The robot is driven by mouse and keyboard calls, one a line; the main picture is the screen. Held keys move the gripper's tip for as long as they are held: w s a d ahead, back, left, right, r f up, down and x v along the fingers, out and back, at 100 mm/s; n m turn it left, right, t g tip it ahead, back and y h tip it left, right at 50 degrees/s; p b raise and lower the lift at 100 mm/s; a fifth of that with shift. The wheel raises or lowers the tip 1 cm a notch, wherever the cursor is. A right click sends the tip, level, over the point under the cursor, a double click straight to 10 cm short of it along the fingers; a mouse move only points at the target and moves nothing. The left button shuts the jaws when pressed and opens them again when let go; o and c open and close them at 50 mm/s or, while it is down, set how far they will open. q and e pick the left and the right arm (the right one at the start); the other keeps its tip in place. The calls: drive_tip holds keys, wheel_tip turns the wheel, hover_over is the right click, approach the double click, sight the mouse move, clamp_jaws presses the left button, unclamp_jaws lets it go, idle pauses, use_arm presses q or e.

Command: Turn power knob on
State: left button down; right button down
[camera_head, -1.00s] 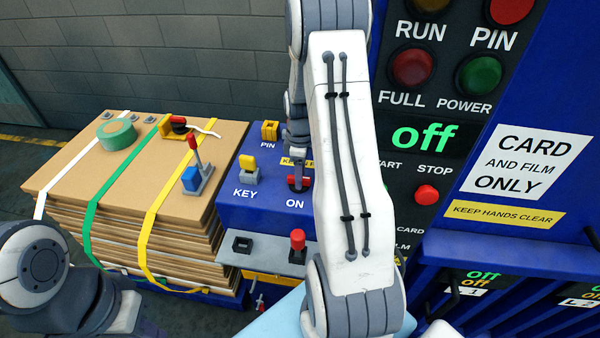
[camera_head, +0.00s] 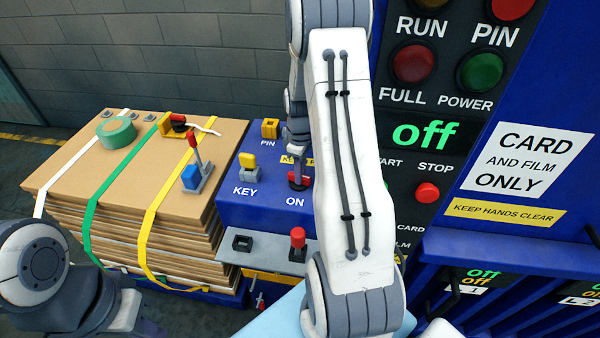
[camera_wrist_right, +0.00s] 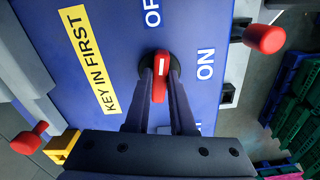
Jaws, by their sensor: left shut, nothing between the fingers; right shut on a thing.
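The red power knob (camera_head: 299,182) sits on the blue panel (camera_head: 232,208) above the ON label. It also shows in the right wrist view (camera_wrist_right: 160,77), its white mark lying up and down the picture, with OFF above and ON to the right. My right gripper (camera_wrist_right: 160,92) is shut on the knob, one finger on each side. In the head view my right gripper (camera_head: 298,166) reaches down to the knob, partly beside my white forearm. My left arm shows at the lower left; its gripper fingers are not visible.
A yellow key (camera_head: 248,163) and a yellow pin piece (camera_head: 270,129) stand on the panel. A red-topped lever (camera_head: 298,240) is on the grey ledge in front. A strapped cardboard stack (camera_head: 150,225) stands left. The display (camera_head: 422,135) reads "off".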

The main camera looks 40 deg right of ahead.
drive_tip(key=m, duration=0.4)
drive_tip(key=shift+m, duration=0.3)
drive_tip(key=m, duration=0.3)
drive_tip(key=shift+a+m+b, duration=0.1)
drive_tip(key=shift+m+b, duration=0.2)
drive_tip(key=shift+b, duration=0.1)
drive_tip(key=m, duration=0.3)
drive_tip(key=shift+m, duration=0.3)
drive_tip(key=shift+a+m, duration=0.1)
drive_tip(key=shift+m, duration=1.7)
drive_tip(key=c, duration=0.8)
unclamp_jaws()
drive_tip(key=shift+o, duration=0.2)
drive_tip(key=shift+r, duration=0.1)
